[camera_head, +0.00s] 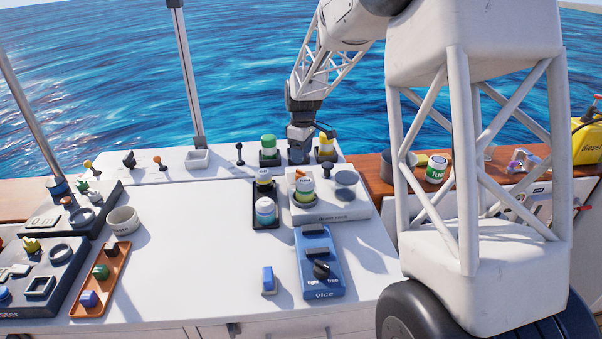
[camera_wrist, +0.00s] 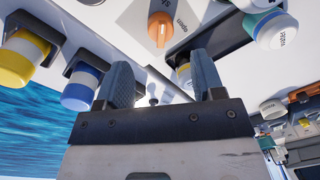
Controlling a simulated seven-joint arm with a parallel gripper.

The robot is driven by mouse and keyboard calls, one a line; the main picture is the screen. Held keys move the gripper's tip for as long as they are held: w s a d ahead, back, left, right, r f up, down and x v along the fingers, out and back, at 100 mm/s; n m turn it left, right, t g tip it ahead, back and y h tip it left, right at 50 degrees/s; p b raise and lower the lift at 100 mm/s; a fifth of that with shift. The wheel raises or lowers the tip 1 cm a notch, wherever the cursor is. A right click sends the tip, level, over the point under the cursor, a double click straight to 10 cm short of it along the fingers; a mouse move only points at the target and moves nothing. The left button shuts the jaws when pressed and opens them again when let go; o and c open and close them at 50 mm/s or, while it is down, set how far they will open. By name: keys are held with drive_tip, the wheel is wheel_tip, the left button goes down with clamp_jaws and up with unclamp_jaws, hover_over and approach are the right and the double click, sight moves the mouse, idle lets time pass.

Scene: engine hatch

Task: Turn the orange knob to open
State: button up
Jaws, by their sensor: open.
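A small orange part (camera_head: 299,173), likely the same knob, shows in the head view on the white box, just below my gripper. My gripper (camera_head: 299,158) points down over the back of the worktop. In the wrist view its two dark fingers (camera_wrist: 162,75) are spread with nothing held between them. The knob is beyond the fingertips, apart from them.
Beside the orange part stand a jar (camera_head: 304,190) and a grey round cup (camera_head: 346,180). A black holder (camera_head: 263,220) with jars is to the left. A blue vice box (camera_head: 320,262) is in front. The middle of the white worktop (camera_head: 190,240) is clear.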

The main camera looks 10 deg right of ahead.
sight(301, 172)
idle(0.3)
drive_tip(key=shift+s+f, duration=0.2)
drive_tip(key=shift+f, duration=3.65)
drive_tip(key=c, duration=0.9)
